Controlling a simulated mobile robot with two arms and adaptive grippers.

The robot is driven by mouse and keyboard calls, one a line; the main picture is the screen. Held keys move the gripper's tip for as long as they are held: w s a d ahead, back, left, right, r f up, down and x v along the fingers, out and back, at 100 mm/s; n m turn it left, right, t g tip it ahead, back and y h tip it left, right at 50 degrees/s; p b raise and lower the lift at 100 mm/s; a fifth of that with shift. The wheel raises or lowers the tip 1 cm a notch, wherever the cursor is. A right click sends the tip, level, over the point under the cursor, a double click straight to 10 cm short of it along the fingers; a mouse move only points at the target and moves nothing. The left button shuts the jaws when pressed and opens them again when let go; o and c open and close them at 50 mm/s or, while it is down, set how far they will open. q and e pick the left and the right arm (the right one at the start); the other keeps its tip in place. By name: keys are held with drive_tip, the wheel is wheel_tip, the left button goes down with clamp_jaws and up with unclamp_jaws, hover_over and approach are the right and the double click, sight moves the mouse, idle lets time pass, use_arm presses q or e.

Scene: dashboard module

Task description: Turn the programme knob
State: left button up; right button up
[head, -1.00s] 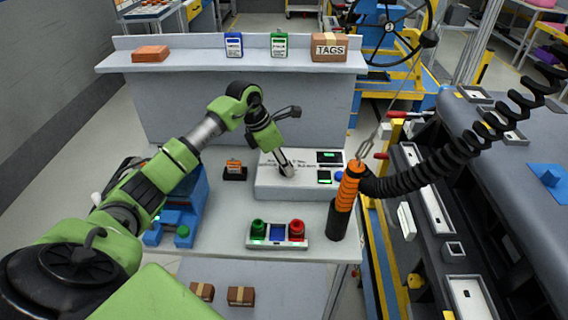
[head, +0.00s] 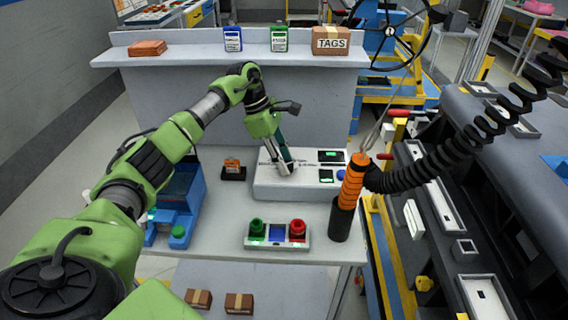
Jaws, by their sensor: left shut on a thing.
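The programme knob is on the sloped top of a white control box (head: 306,188) at the back of the bench; the gripper hides most or all of it. My left gripper (head: 285,167) reaches down onto the left part of that box, with its fingers closed on the knob. The box also carries a dark display (head: 331,156), a small green-lit screen (head: 326,176) and a blue button (head: 341,174) to the right of the gripper. My right gripper is not in view.
An orange-and-black tool (head: 352,190) on a coiled hose stands right of the box. A button panel (head: 277,244) with green and red buttons lies in front. A blue device (head: 176,205) is at left. A shelf (head: 190,54) runs behind.

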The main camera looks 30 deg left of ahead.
use_arm(q)
drive_tip(key=shift+m, duration=0.4)
drive_tip(key=o, duration=1.1)
drive_tip(key=v, duration=1.2)
drive_tip(key=shift+w, duration=0.2)
drive_tip(key=shift+f, duration=0.15)
